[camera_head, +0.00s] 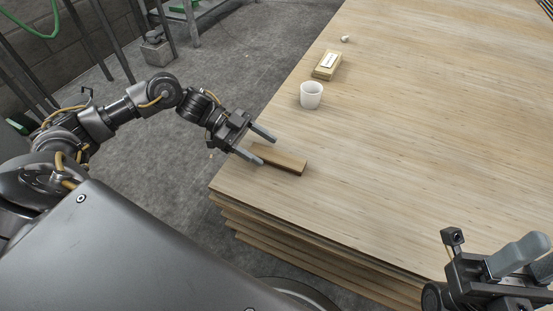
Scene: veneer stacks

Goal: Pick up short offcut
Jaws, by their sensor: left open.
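The short offcut (283,161) is a small brown wooden block. It lies flat near the left front corner of the veneer stack (400,130). My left gripper (261,147) is open, with its two grey fingers at the offcut's left end. One fingertip is close to the near left end and the other is past the far side. I cannot tell whether the fingers touch the block. My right gripper (523,256) is at the lower right over the stack, with nothing seen in it.
A white cup (311,95) stands behind the offcut. Farther back are a wooden block with a white label (327,64) and a small pale piece (345,39). The stack's left edge drops to the grey floor. The stack's middle and right are clear.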

